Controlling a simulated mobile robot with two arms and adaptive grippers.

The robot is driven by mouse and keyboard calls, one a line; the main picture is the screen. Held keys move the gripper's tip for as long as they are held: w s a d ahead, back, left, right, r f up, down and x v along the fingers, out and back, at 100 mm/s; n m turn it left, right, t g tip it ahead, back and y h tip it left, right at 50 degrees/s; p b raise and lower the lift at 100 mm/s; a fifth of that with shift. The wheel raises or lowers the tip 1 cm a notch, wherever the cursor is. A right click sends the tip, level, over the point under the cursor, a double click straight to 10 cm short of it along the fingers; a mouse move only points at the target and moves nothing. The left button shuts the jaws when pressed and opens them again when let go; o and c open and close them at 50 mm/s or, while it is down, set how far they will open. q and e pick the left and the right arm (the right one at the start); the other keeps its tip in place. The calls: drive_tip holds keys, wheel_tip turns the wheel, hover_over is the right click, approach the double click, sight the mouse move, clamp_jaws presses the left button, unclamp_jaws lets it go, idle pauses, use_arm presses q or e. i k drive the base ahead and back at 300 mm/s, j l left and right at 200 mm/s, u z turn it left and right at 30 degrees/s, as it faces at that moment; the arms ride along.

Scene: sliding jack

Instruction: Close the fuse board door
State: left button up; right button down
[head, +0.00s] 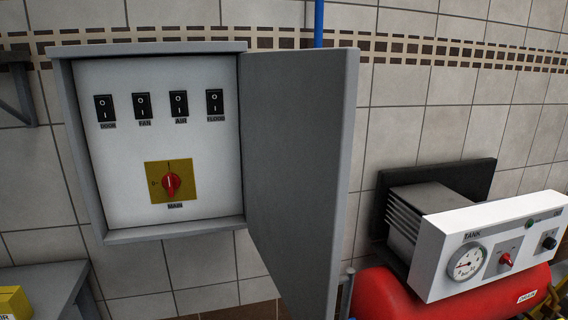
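The fuse board (82,150) is a grey box on the tiled wall, left of the middle in the head view. Its door (295,170) stands wide open, hinged on the right side of the box and swung out towards me. Inside are several black rocker switches (142,106) in a row and a red main knob (172,184) on a yellow plate. Neither of my grippers is in view.
A red tank (400,298) with a white control panel (490,250), gauge and knobs stands at the lower right. A grey shelf (40,288) with a yellow box (14,302) is at the lower left. A blue pipe (319,24) runs up the wall behind the door.

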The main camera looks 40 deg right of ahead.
sight(299, 105)
drive_tip(key=k+l+z, duration=0.2)
drive_tip(key=l, duration=0.45)
drive_tip(key=l+z, duration=0.25)
drive_tip(key=l, duration=0.45)
